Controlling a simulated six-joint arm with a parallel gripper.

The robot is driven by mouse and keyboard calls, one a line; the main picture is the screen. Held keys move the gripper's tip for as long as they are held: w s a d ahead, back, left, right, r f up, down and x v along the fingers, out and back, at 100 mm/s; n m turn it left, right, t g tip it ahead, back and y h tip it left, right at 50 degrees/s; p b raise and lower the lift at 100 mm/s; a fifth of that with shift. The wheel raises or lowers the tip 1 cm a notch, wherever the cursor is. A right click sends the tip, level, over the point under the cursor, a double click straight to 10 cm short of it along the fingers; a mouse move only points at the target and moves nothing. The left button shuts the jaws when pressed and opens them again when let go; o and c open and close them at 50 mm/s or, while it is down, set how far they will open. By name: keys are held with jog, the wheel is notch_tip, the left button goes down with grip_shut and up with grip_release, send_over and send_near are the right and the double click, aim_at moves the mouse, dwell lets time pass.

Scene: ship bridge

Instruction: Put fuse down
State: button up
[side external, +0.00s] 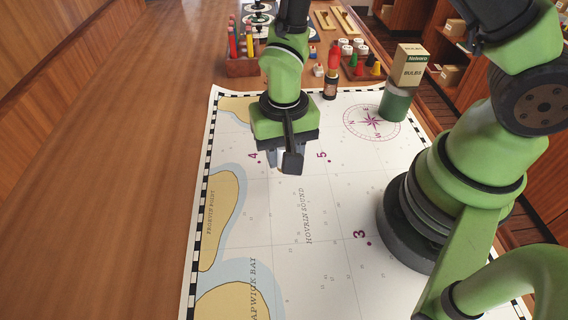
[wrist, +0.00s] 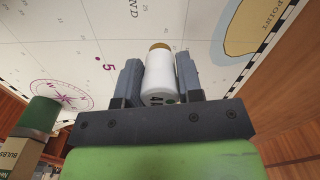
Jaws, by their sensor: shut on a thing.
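My gripper (side external: 283,160) is over the chart, between the printed numbers 4 and 5. In the wrist view its two grey jaws (wrist: 159,85) are shut on a white cylindrical fuse (wrist: 160,75) with a brass-coloured end cap. The fuse's capped end points away from the wrist, toward the chart. In the side view the fuse is mostly hidden behind the jaws. I cannot tell whether it touches the chart (side external: 330,210).
A green cylinder (side external: 395,103) with a bulbs box (side external: 409,66) on top stands by the compass rose. Wooden racks of small coloured items (side external: 242,62) are behind. The near chart is clear.

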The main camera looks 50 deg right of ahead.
jog(key=shift+f, duration=1.75)
jog(key=o, duration=0.9)
jog(key=shift+f, duration=0.15)
notch_tip(320, 180, up, 13)
jog(key=s+d+r+n+t, duration=0.1)
jog(key=s+r+t, duration=0.1)
jog(key=r, duration=0.3)
jog(key=s+d+r+n+t+y, duration=0.1)
jog(key=s+d+r+t, duration=0.1)
jog(key=s+r, duration=0.3)
jog(key=s+d+r+t+y, duration=0.1)
jog(key=s+d+r+t, duration=0.1)
jog(key=r, duration=0.4)
jog(key=shift+s+d+r+n+t, duration=0.1)
jog(key=shift+s+r+n+t, duration=0.15)
jog(key=shift+s, duration=0.2)
jog(key=shift+s+d+r+n+t, duration=0.1)
jog(key=shift+s+n+t, duration=0.05)
jog(key=shift+s+t, duration=0.25)
